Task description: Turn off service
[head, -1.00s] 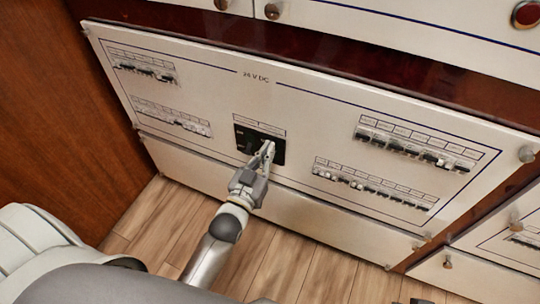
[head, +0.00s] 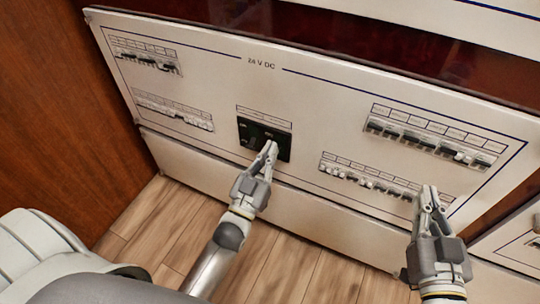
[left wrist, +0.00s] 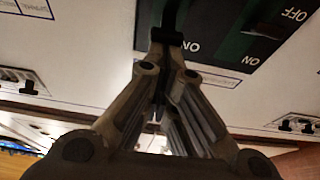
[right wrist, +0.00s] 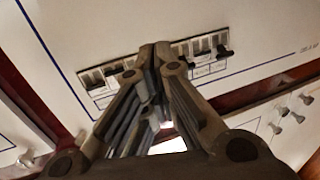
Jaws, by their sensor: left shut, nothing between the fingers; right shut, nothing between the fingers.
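A white breaker panel marked 24 V DC (head: 330,110) holds rows of small switches and a black switch unit (head: 248,134) low in its middle. The unit (left wrist: 230,52) shows ON and OFF lettering upside down in the left wrist view. My left gripper (head: 269,148) is shut and empty, its tips in front of this unit. A dark lever (left wrist: 172,14) is at the tips; I cannot tell if they touch. My right gripper (head: 428,192) is shut and empty by the right end of the lower right row. Switch labels are too small to read; none is readable as service.
Other switch rows sit at the upper right (head: 425,138), upper left (head: 147,60) and lower left (head: 172,110). A brown wood wall (head: 45,110) stands at the left. Wood-plank floor (head: 160,215) lies below. Another white panel (head: 515,236) is at the lower right.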

